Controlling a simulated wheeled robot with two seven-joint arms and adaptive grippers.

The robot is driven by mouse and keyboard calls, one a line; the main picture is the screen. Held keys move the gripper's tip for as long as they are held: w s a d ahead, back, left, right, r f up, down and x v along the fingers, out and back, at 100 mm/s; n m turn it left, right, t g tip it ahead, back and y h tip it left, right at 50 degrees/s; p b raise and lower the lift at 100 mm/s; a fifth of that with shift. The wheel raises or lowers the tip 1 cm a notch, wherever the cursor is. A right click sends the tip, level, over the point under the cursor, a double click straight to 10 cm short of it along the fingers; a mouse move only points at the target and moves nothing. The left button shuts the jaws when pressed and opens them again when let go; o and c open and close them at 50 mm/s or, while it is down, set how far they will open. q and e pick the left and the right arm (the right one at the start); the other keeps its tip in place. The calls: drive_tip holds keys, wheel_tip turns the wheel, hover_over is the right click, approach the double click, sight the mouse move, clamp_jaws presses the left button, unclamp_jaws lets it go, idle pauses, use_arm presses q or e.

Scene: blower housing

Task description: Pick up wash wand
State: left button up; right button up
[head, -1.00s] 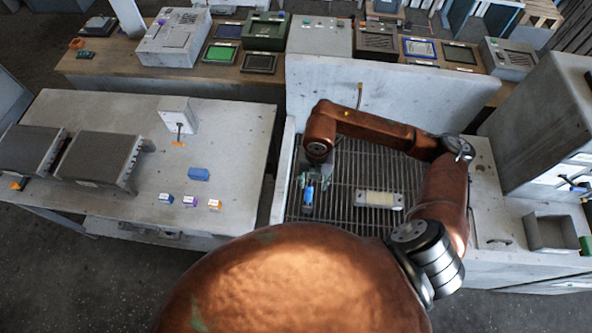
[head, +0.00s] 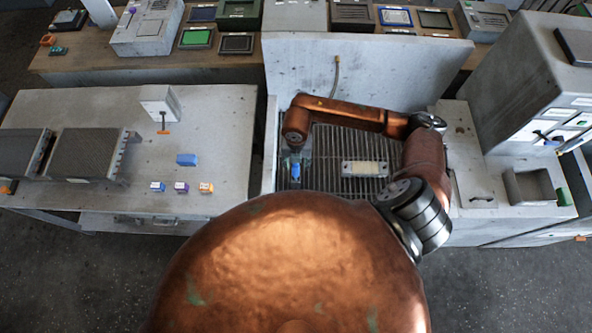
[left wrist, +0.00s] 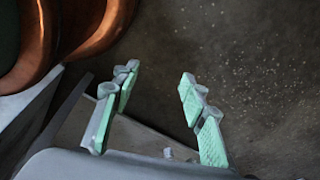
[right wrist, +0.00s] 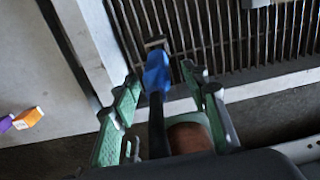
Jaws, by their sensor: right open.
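The wash wand, with a blue grip (right wrist: 157,72) and a dark shaft, shows in the right wrist view between the fingers of my right gripper (right wrist: 160,84). The fingers are open, one on each side of it, and I cannot tell whether either touches it. In the head view the blue grip (head: 295,171) shows at the left side of the slatted wash basin, just below my right gripper (head: 292,158). My left gripper (left wrist: 158,80) is open and empty over dark floor in the left wrist view; it is not visible in the head view.
A pale block (head: 365,169) lies on the basin's slats (head: 330,150). The basin's tall back panel (head: 370,65) stands behind my right arm. A left table (head: 215,130) holds grey housings, a blue block (head: 187,160) and small coloured blocks. A grey bin (head: 530,187) is at right.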

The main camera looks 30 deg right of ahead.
drive_tip(key=shift+w+f, duration=0.1)
drive_tip(key=shift+w, duration=0.25)
drive_tip(key=c, duration=0.4)
drive_tip(key=shift+s, duration=0.2)
drive_tip(key=c, duration=0.5)
drive_tip(key=shift+w, duration=0.1)
clamp_jaws()
use_arm(q)
drive_tip(key=shift+s+f, duration=0.15)
drive_tip(key=shift+s, duration=0.85)
